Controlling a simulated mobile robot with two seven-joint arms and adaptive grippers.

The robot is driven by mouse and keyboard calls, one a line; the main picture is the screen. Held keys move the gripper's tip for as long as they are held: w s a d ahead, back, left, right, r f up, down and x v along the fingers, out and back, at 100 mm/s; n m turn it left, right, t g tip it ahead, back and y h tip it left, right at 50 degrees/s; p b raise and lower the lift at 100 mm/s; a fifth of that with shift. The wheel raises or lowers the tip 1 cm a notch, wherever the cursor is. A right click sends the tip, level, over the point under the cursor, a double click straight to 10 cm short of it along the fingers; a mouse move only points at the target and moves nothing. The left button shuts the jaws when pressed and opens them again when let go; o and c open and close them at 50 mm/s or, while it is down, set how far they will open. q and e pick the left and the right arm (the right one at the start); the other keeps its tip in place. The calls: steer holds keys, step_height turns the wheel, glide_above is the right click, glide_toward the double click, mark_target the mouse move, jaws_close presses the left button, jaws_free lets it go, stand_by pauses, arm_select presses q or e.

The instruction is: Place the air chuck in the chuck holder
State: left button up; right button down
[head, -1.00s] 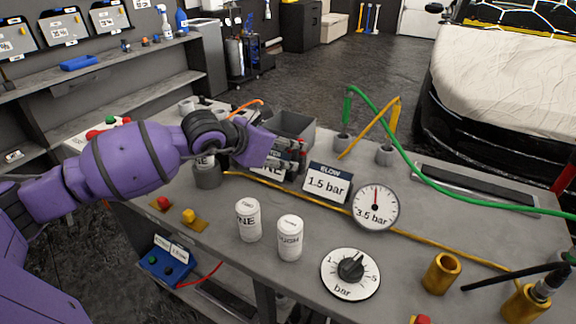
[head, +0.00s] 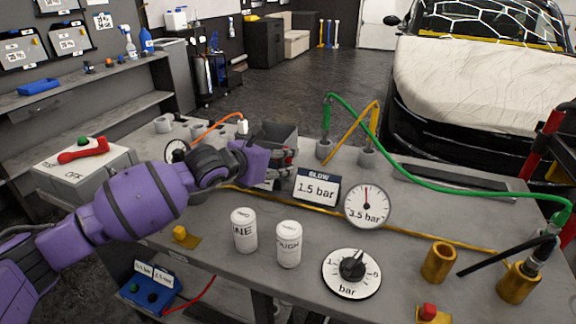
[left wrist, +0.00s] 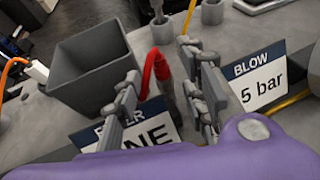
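My left gripper (head: 280,162) is over the bench behind the "BLOW 1.5 bar" sign (head: 317,187). In the left wrist view its fingers (left wrist: 165,92) are apart. A curved red piece (left wrist: 156,66) shows between and beyond them, beside a grey bin (left wrist: 92,66); I cannot tell whether it is the air chuck. No grip on it shows. Two brass cups stand at the right front: one looks empty (head: 438,263), the other (head: 517,284) has a dark and silver hose fitting (head: 541,250) in it. Which part is the chuck holder is unclear. My right gripper does not clearly show.
Two white canisters (head: 244,231) (head: 288,245), a gauge (head: 367,206) and a bar dial (head: 351,274) stand on the bench. A green hose (head: 420,173) and an orange one (head: 350,135) arch over the back. A covered car (head: 480,80) is behind.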

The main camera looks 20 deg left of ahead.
arm_select(q)
steer(key=shift+x, duration=0.95)
steer(key=shift+s, duration=0.1)
jaws_close()
steer(key=shift+r, duration=0.15)
